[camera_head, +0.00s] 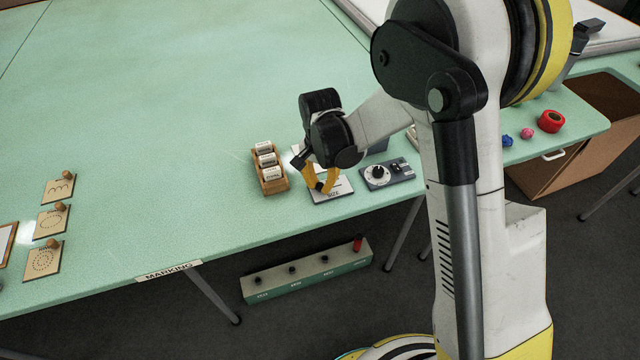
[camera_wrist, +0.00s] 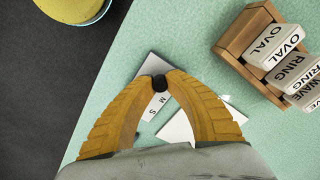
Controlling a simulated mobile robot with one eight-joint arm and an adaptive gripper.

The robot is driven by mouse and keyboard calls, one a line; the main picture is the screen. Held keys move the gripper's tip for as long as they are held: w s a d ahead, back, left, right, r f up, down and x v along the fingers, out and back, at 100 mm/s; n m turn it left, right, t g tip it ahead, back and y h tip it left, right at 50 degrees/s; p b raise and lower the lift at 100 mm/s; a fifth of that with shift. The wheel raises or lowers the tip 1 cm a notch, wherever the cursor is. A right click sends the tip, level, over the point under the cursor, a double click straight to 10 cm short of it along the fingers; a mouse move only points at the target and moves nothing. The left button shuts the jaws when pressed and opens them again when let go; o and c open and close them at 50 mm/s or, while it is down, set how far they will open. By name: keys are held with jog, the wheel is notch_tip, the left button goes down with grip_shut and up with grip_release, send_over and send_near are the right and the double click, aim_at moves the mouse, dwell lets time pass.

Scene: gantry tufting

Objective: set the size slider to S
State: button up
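The size slider plate (camera_head: 331,197) is a pale plate marked SIZE near the table's front edge. In the wrist view the plate (camera_wrist: 147,68) shows the letters M and S, partly covered by my fingers. Its round black knob (camera_wrist: 159,83) sits between my orange fingertips, on the far side of M from S. My gripper (camera_wrist: 161,79) is closed around the knob, a fingertip on each side. In the head view my gripper (camera_head: 324,186) is over the plate and hides the knob. Any other marking on the plate is hidden.
A wooden holder (camera_head: 273,186) with OVAL, RING and WAVE blocks stands close left of the plate. A grey dial box (camera_head: 388,174) sits close right. A white flat piece (camera_wrist: 178,128) lies partly under my fingers. Wooden pattern boards (camera_head: 52,222) lie far left; the table between is clear.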

aim_at(343, 184)
jog(key=shift+w+d, duration=0.3)
jog(key=shift+d, duration=0.7)
jog(key=shift+w+d, duration=0.3)
jog(key=shift+d, duration=0.7)
jog(key=shift+w+d, duration=0.3)
jog(key=shift+d, duration=0.7)
grip_shut()
jog(key=o, duration=0.9)
grip_release()
jog(key=shift+d, duration=0.2)
jog(key=shift+c, duration=0.2)
jog(key=shift+a+r, duration=0.1)
jog(key=shift+r, duration=0.05)
notch_tip(343, 184, up, 12)
